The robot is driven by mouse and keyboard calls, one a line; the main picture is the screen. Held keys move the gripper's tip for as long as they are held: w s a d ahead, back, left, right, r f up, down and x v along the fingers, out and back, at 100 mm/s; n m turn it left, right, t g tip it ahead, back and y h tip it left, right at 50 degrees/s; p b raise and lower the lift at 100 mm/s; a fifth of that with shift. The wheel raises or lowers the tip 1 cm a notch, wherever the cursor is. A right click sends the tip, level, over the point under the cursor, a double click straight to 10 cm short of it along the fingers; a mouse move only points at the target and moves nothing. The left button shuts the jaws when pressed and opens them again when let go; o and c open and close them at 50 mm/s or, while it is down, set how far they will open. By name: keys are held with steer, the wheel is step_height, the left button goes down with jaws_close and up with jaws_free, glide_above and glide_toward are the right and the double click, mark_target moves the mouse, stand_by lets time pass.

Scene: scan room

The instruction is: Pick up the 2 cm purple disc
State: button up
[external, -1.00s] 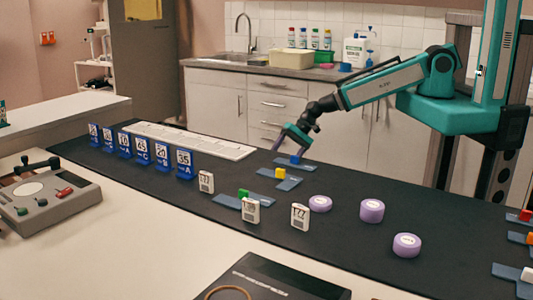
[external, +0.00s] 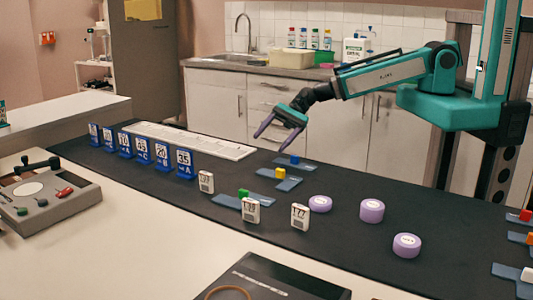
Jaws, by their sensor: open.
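Three purple discs stand on the black mat: a low one (external: 320,204), a taller one (external: 372,211) to its right, and one nearest the camera (external: 407,245). Each has a pale label on top, too small to read, so I cannot tell which is the 2 cm disc. My gripper (external: 272,142) is open and empty, with its purple fingers spread. It hangs above the far side of the mat, up and to the left of the discs, and touches none of them.
Blue plates with a blue block (external: 295,159), a yellow block (external: 280,173) and a green block (external: 243,194) lie left of the discs. White labelled tags (external: 300,217) stand nearby. Blue number stands (external: 184,163) line the left. More plates with blocks (external: 525,215) are at the right edge.

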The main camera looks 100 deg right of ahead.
steer(key=s+a+g+y, duration=0.1)
steer(key=a, duration=0.2)
steer(key=s+a+g+y, duration=0.1)
steer(key=a, duration=0.3)
steer(key=s+a+n+g+y, duration=0.1)
steer(key=a, duration=0.3)
steer(key=shift+s+a, duration=0.1)
steer(key=shift+s, duration=0.15)
steer(key=s+a+g, duration=0.1)
steer(key=s+a, duration=0.1)
steer(key=a, duration=0.1)
steer(key=s+a+n+g+y, duration=0.1)
steer(key=a, duration=0.2)
steer(key=s+a+g+y+p, duration=0.1)
steer(key=s+a, duration=0.1)
steer(key=a, duration=0.2)
steer(key=shift+s, duration=0.35)
steer(key=shift+f, duration=0.1)
steer(key=shift+w+a+f+b, duration=0.2)
steer(key=shift+a+b, duration=0.2)
steer(key=shift+b, duration=0.25)
steer(key=b+x, duration=0.4)
steer(key=b, duration=0.1)
steer(key=shift+a+f, duration=0.15)
steer(key=shift+a, duration=0.15)
steer(key=shift+b+x, duration=0.5)
steer(key=shift+x, duration=0.9)
steer(key=shift+a, duration=0.1)
